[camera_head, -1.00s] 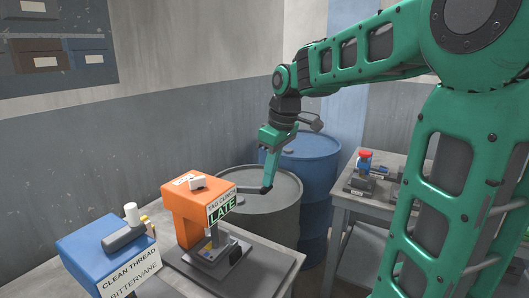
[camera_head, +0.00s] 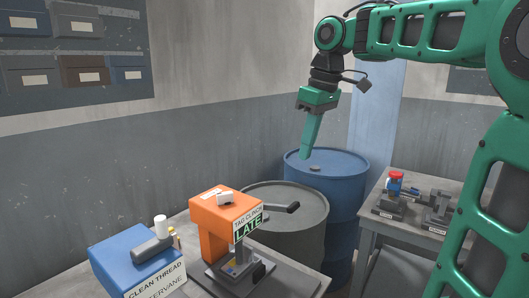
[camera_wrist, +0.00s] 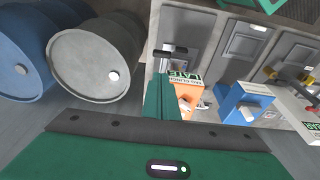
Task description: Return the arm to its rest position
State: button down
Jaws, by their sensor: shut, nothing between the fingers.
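My green arm reaches in from the right in the head view. My gripper (camera_head: 309,150) hangs pointing down, shut and empty, in the air in front of the blue drum and above the grey drum. In the wrist view my gripper (camera_wrist: 163,97) shows its green fingers together with nothing between them. The orange tag clinch press (camera_head: 215,214), labelled LATE, stands on the table below and left of the gripper, apart from it. The press also shows in the wrist view (camera_wrist: 183,92).
A blue clean thread box (camera_head: 127,258) stands left of the press. A grey drum (camera_head: 300,230) and a blue drum (camera_head: 338,195) stand behind. A second table (camera_head: 405,229) at right holds a red-topped device (camera_head: 396,184). The space around the gripper is free.

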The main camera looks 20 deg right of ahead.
jog(key=s+d+f+m+g, duration=0.1)
jog(key=s+f+m, duration=0.5)
jog(key=s+f, duration=0.6)
jog(key=s+d+f+m+g+h, duration=0.1)
jog(key=s+d+f+m, duration=0.2)
jog(key=s+f, duration=0.9)
jog(key=m, duration=0.3)
jog(key=shift+s+d+f, duration=0.2)
jog(key=shift+d+f, duration=0.1)
jog(key=shift+w+f, duration=0.2)
jog(key=shift+w, duration=0.45)
